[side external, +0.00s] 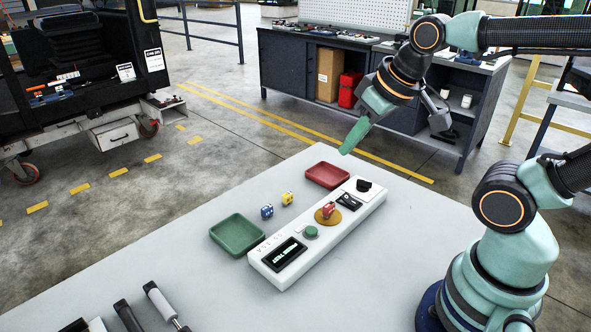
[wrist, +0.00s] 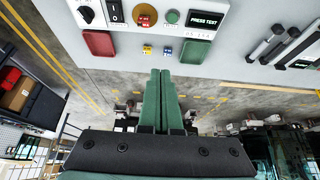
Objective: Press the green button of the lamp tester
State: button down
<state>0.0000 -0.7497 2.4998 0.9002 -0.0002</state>
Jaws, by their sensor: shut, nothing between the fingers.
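The lamp tester (side external: 283,275) is a long white box lying on the grey table. Its green button (side external: 311,232) sits between the dark display and a round brass-coloured socket with a red block (side external: 329,210) on it. In the wrist view the green button (wrist: 172,17) is at the top, left of the display (wrist: 205,19), which reads "PRESS TEST". My gripper (side external: 345,152) has green fingers, closed together and empty. It is in the air past the tester's far end, above the red tray's level and well apart from the button. The fingers also show in the wrist view (wrist: 160,72).
A red tray (side external: 327,185) and a green tray (side external: 237,251) lie beside the tester. A blue block (side external: 267,211) and a yellow block (side external: 288,198) lie between them. Several tools (side external: 163,304) lie at the near left table edge. A black rocker switch and knob (side external: 363,185) are on the tester's far end.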

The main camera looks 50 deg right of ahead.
jog(key=n+g, duration=1.1)
jog(key=g, duration=0.2)
send_over(308, 229)
notch_tip(308, 229, down, 10)
jog(key=shift+h, duration=0.3)
jog(key=shift+f, duration=4.4)
jog(key=shift+f, duration=0.2)
jog(key=shift+f, duration=0.25)
